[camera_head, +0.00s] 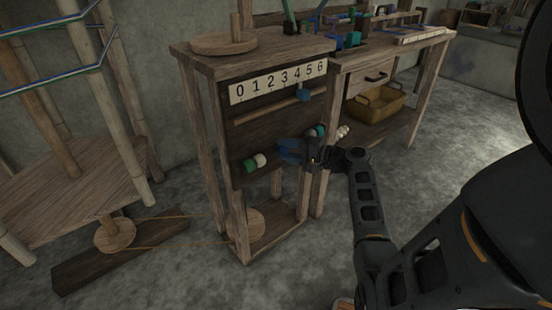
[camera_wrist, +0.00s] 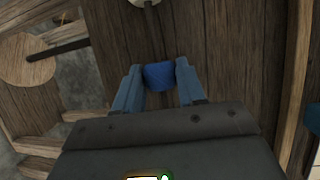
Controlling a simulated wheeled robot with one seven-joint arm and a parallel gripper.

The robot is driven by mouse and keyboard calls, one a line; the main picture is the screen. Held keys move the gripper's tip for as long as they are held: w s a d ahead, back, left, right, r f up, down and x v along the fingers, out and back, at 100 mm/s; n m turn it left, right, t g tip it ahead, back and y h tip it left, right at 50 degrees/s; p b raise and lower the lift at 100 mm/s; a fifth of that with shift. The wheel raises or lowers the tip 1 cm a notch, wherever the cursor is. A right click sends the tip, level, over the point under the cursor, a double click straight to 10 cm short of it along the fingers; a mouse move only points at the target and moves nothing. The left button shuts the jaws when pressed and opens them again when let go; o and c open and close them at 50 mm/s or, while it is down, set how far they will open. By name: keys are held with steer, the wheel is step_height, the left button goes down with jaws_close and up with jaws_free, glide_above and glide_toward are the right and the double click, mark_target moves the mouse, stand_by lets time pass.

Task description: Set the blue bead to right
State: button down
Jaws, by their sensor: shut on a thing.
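The blue bead (camera_wrist: 158,76) sits between the two blue fingertips of my gripper (camera_wrist: 158,84) in the wrist view. My gripper is shut on it. In the head view my gripper (camera_head: 291,151) reaches the bead row on the front of the wooden stand, and its fingers hide the blue bead. To its left on the row are a green bead (camera_head: 249,166) and a white bead (camera_head: 261,160); a white bead also shows at the wrist view's top edge (camera_wrist: 144,2). To its right are a teal bead (camera_head: 320,131) and a pale bead (camera_head: 343,131).
Above the row is a number strip (camera_head: 279,82) reading 0 to 6, with a blue pointer (camera_head: 304,95) on a wooden rail below it. A wooden disc (camera_head: 252,224) sits low on the stand. A basket (camera_head: 375,103) rests on a shelf at right.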

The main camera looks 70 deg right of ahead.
steer(key=s+d+b, duration=0.1)
steer(key=s+d, duration=0.3)
steer(key=d, duration=0.3)
steer(key=shift+s+d+b, duration=0.25)
steer(key=shift+s+b, duration=0.1)
steer(key=c, duration=0.6)
jaws_free()
steer(key=shift+c, duration=0.2)
steer(key=p+v, duration=0.1)
steer(key=v, duration=0.6)
steer(key=shift+s+p, duration=0.3)
steer(key=shift+s, duration=0.1)
